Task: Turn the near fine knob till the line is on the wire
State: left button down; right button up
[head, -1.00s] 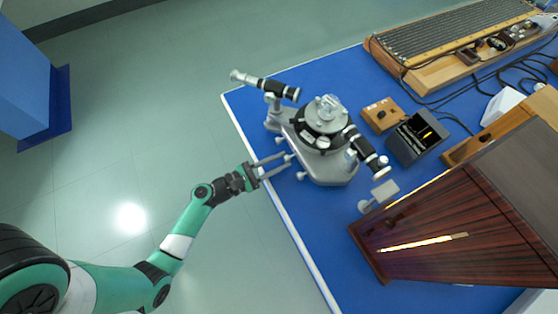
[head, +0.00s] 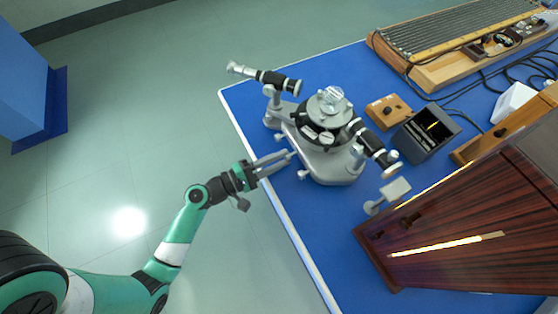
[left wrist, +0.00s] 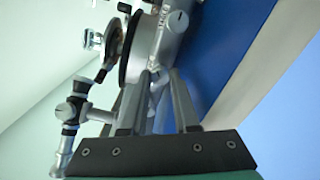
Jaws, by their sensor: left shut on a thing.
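The grey and black spectrometer (head: 325,165) stands on the blue bench, with one tube pointing to the far left and one to the near right. My left gripper (head: 290,157) reaches in from the left over the bench edge, its fingertips at the small knob on the spectrometer's near-left side. In the left wrist view the gripper (left wrist: 160,73) has its two fingers either side of a small grey knob (left wrist: 157,86), which is partly hidden between them. Which line or wire is seen through the eyepiece cannot be told. My right gripper is out of view.
A dark open box (head: 425,140) with a small yellow glow and a wooden box with a knob (head: 388,110) stand right of the spectrometer. A large wooden case (head: 460,230) with a bright slit is at the near right.

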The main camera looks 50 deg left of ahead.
pick_arm(q)
jog(key=shift+m, duration=0.6)
jog(key=shift+b, duration=0.3)
jog(key=c, duration=0.7)
grip_release()
jog(key=shift+o, duration=0.2)
